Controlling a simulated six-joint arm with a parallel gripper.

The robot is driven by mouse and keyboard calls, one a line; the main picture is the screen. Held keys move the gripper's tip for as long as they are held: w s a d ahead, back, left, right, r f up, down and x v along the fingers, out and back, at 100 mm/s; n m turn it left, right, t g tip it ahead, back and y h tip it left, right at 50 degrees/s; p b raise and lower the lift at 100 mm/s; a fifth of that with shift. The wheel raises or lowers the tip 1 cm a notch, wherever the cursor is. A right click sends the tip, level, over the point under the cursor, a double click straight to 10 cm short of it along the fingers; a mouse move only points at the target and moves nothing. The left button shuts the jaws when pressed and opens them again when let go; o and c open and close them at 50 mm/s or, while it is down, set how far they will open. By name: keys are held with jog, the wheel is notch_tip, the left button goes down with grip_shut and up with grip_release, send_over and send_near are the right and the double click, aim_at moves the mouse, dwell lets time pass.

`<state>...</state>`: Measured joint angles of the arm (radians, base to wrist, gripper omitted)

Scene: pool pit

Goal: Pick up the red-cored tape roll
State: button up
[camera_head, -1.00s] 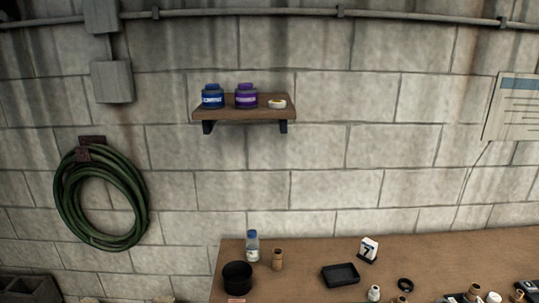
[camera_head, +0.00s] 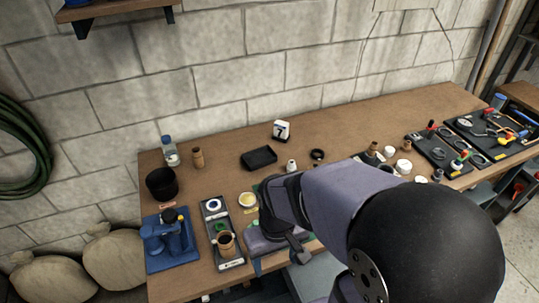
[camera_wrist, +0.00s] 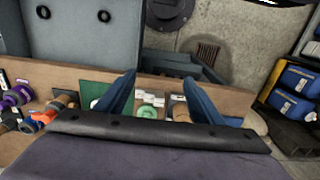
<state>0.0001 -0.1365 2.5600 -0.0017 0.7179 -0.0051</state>
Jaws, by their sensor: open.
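I cannot pick out a tape roll with a clearly red core in either view. In the head view, small rolls lie on the bench: a white one with a dark blue centre (camera_head: 213,205), a white one with a yellowish centre (camera_head: 248,200) and a black ring (camera_head: 317,154). My gripper (camera_wrist: 160,84) is open in the wrist view, its two blue fingers spread above the bench edge. A green ring-shaped item (camera_wrist: 148,111) shows between and below the fingers. No item is held. In the head view my arm hides part of the bench.
The bench (camera_head: 225,172) holds a black cup (camera_head: 161,184), a blue stand (camera_head: 168,243), a black tray (camera_head: 258,158), a number 7 sign (camera_head: 281,130) and a tool tray (camera_head: 490,133). Bare wood shows along the back. Sacks (camera_head: 48,279) lie at the left.

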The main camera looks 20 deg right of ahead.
jog(key=t+h+b, duration=0.1)
jog(key=t+h, duration=0.1)
jog(key=t, duration=0.3)
send_over(315, 243)
jog(key=w+a, duration=0.3)
jog(key=a, duration=0.2)
notch_tip(315, 243, down, 4)
jog(key=w+d+f+n+t+y+b, duration=0.1)
jog(key=w+d+n+t+y+b, duration=0.2)
jog(key=d+t, duration=0.65)
jog(key=s+a+f+m+b, duration=0.1)
jog(key=f, duration=0.2)
jog(key=s+a+f+m+b, duration=0.1)
jog(key=s+f+b, duration=0.1)
jog(key=f, duration=0.2)
jog(key=s+a+f+t+b, duration=0.1)
jog(key=s+a+f+b, duration=0.1)
jog(key=f, duration=0.1)
jog(key=shift+s+f+m+h, duration=0.2)
jog(key=shift+f+m+h, duration=0.05)
jog(key=shift+m+h, duration=0.15)
jog(key=shift+s+a+f+b, duration=0.2)
jog(key=shift+s+b, duration=0.1)
jog(key=shift+w, duration=0.1)
